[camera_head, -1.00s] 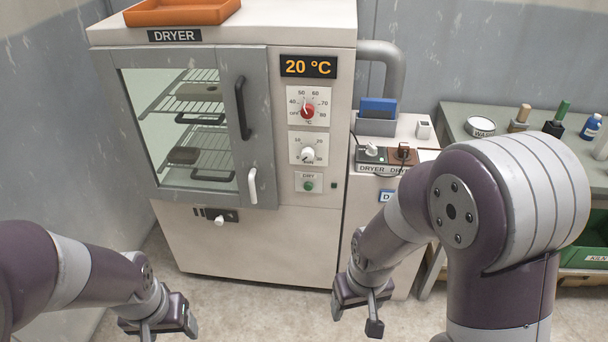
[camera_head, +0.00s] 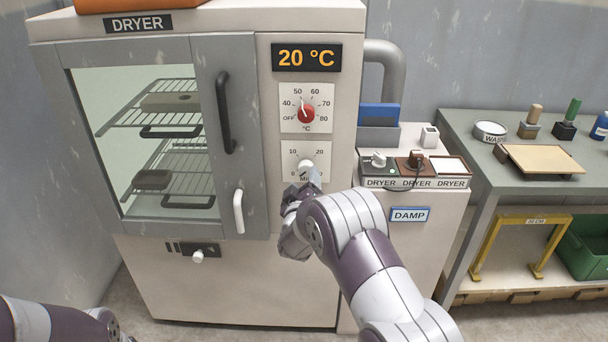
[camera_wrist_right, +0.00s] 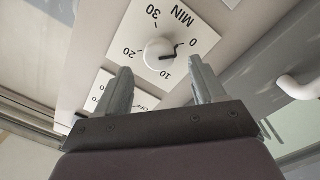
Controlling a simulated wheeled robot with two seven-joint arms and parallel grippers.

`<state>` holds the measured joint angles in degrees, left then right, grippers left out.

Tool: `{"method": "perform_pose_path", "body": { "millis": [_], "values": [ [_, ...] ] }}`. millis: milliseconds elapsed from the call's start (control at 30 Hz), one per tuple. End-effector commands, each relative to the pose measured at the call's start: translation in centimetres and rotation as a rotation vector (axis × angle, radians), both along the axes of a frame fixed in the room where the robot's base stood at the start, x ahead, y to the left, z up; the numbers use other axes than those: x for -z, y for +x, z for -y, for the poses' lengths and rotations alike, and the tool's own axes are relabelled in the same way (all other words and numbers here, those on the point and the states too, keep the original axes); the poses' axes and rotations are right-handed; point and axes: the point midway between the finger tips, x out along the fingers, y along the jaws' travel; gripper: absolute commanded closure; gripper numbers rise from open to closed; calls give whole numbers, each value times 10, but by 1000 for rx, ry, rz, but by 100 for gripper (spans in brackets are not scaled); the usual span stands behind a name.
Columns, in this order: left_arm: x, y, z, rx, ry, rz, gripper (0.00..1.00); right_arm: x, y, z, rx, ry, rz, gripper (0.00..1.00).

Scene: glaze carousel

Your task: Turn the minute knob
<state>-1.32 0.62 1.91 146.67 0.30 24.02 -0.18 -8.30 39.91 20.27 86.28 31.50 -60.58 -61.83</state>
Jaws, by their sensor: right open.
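The minute knob (camera_head: 306,168) is a white round knob on a white dial plate (camera_head: 291,150) on the dryer's front, below the red temperature knob (camera_head: 306,113). My left gripper is out of view; part of my left arm shows at lower left.
The dryer door (camera_head: 218,60) is shut, with a dark handle (camera_head: 223,112) and a white latch handle (camera_head: 238,211) left of the dials. The display (camera_head: 306,58) reads 20 °C. A side cabinet (camera_head: 400,260) stands to the right, a workbench (camera_head: 462,150) beyond it.

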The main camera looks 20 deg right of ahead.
Motion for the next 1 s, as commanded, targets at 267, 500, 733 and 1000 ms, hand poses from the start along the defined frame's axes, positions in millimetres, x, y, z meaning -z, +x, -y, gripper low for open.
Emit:
{"method": "perform_pose_path", "body": {
  "millis": [267, 500, 733, 1000],
  "values": [
    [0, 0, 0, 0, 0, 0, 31, 1, 37, 12, -2, 0, -1, 31],
    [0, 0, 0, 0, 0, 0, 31, 0, 40, 13, -3, 1, 0, 31],
    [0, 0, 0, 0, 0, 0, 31, 0, 40, 13, -2, 1, 0, 86],
    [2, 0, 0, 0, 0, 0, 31, 1, 39, 13, -2, 17, 3, 87]
  ]
}}
